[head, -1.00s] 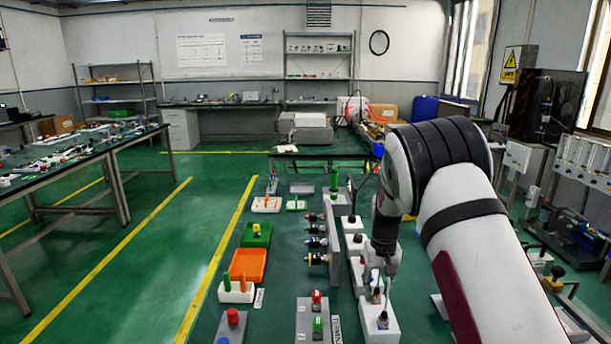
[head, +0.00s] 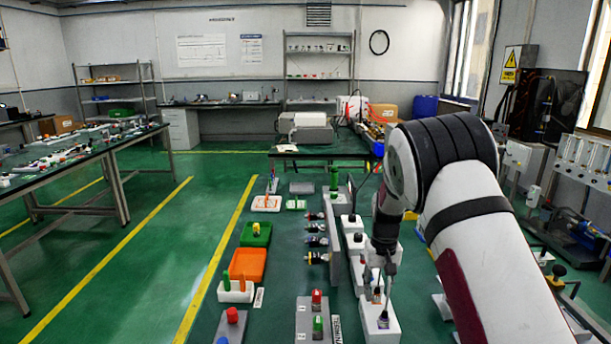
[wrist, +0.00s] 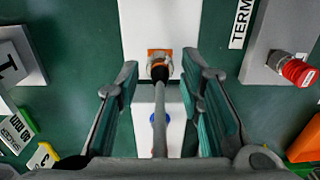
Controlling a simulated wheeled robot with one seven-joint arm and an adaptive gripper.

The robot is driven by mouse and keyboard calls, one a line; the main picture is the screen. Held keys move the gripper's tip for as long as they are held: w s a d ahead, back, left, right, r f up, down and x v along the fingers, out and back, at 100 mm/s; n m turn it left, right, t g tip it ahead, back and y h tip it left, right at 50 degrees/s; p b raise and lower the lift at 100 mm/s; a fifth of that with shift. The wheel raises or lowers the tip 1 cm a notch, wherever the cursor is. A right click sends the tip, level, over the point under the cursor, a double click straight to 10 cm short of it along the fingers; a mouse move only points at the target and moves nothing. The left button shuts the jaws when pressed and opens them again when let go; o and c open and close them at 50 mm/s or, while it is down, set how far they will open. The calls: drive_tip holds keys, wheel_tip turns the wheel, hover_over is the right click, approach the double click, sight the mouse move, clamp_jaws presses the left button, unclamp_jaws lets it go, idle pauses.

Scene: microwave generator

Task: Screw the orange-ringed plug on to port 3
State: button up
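The orange-ringed plug (wrist: 158,66) stands on a white block (wrist: 135,30), ahead of my fingertips in the wrist view. Its grey cable runs back toward the camera between my fingers. In the head view, a plug (head: 383,319) stands on the nearest white block (head: 384,334), with its cable rising from it. My gripper (wrist: 166,78) is open, its two fingers apart on either side of the cable and not visibly touching it. In the head view my gripper (head: 378,272) hangs above the row of white blocks. An upright grey panel (head: 336,258) carries several connectors (head: 316,257); I cannot read their port numbers.
A grey box with a red knob (wrist: 298,71) is at the right in the wrist view. An orange tray (head: 247,264) and a green tray (head: 256,234) lie left of the panel. Another white block with a blue part (wrist: 153,118) shows between my fingers.

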sight(378, 286)
clamp_jaws()
drive_tip(key=shift+r, duration=0.15)
drive_tip(key=shift+r+p, duration=0.45)
drive_tip(key=shift+r, duration=2.35)
drive_tip(key=shift+s+a+f+p, duration=0.2)
drive_tip(key=shift+s+a+p, duration=1.05)
drive_tip(key=shift+s+a, duration=0.55)
drive_tip(key=shift+s, duration=0.1)
